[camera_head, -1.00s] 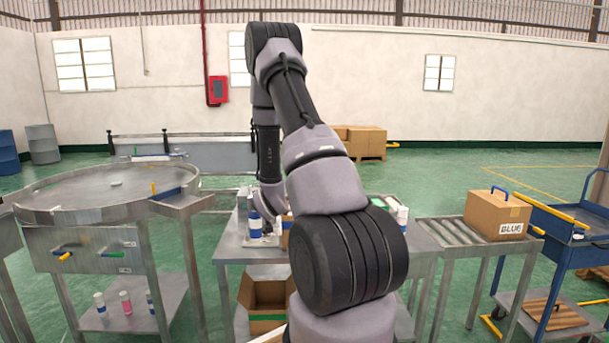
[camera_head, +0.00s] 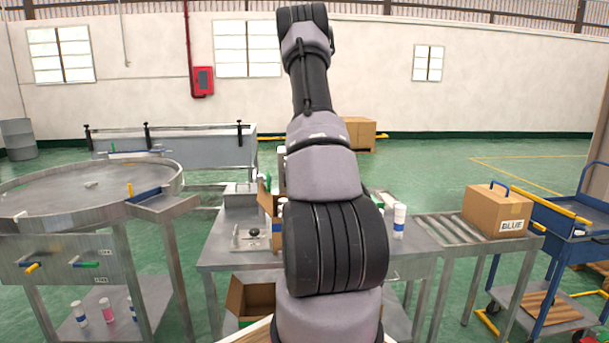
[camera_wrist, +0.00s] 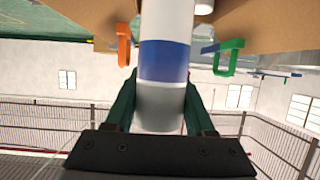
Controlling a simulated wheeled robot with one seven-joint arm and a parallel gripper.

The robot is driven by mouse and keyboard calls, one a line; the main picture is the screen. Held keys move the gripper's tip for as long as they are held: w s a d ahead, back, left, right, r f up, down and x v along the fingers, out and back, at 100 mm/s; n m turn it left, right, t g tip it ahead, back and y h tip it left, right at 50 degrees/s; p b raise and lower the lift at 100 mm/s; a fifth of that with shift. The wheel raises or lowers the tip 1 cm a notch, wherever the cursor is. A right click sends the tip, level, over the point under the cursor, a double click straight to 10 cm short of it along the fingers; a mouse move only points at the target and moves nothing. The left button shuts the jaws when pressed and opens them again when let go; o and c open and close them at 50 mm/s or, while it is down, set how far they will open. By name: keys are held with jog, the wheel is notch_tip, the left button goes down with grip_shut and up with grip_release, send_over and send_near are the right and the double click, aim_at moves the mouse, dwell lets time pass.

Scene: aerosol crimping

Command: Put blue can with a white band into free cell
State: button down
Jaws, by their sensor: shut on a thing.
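My gripper (camera_wrist: 160,115) is shut on the blue can with a white band (camera_wrist: 164,62). My gripper and the can are hidden behind my arm in the head view. An open cardboard box (camera_head: 265,200) stands on the table, mostly behind my arm. Its brown walls (camera_wrist: 260,22) show close to the can in the wrist view, with orange and green clips. The cells inside are not visible.
A metal fixture with a black knob (camera_head: 254,232) is on the table's left. White cans with blue (camera_head: 399,220) stand at its right. A box marked BLUE (camera_head: 496,212) sits on the roller conveyor (camera_head: 440,230). A round table (camera_head: 90,190) is at the left.

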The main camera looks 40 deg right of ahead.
notch_tip(320, 180, down, 13)
dwell(0.9)
jog(key=shift+r, duration=0.1)
jog(key=shift+c, duration=0.9)
grip_release()
jog(key=shift+s, duration=0.15)
jog(key=v, duration=1)
jog(key=shift+s+a+r, duration=0.15)
jog(key=shift+a+r, duration=0.05)
